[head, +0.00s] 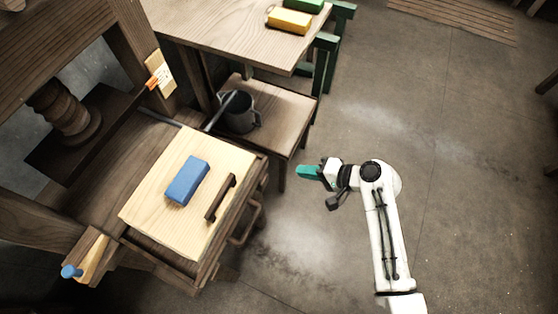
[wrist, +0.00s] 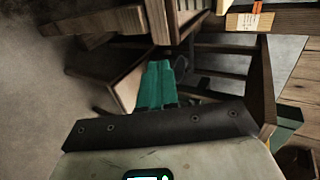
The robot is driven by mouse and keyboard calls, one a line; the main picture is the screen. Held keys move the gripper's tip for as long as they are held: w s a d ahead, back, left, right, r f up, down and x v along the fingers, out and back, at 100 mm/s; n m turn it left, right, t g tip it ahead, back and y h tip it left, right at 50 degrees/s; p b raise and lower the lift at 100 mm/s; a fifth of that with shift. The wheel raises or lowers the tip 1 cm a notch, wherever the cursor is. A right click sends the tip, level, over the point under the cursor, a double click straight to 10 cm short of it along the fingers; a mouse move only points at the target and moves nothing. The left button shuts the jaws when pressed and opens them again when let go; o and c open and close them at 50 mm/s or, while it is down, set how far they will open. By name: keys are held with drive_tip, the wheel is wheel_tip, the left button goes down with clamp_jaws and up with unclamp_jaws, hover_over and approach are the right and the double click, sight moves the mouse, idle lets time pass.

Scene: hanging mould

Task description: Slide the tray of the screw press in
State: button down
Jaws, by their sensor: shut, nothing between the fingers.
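The screw press (head: 60,150) stands at the left, with a dark wooden screw and plate. Its tray (head: 215,150), a pale wooden board with a dark bar handle (head: 220,198), sticks out from the press towards the right. A blue block (head: 187,180) lies on the tray. My gripper (head: 308,171), with teal fingers, is in the air to the right of the tray, apart from it. It is shut and empty. Its fingers also show in the wrist view (wrist: 158,85).
A higher table (head: 225,35) carries yellow (head: 289,20) and green blocks. A blue-ended peg (head: 72,271) juts out at the front left. The floor around my arm is clear.

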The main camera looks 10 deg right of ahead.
approach(266, 163)
drive_tip(key=x, duration=0.5)
drive_tip(key=shift+f, duration=0.3)
drive_tip(key=shift+w+a+p, duration=0.3)
drive_tip(key=shift+w+a, duration=0.05)
drive_tip(key=shift+a, duration=0.15)
drive_tip(key=shift+a, duration=0.1)
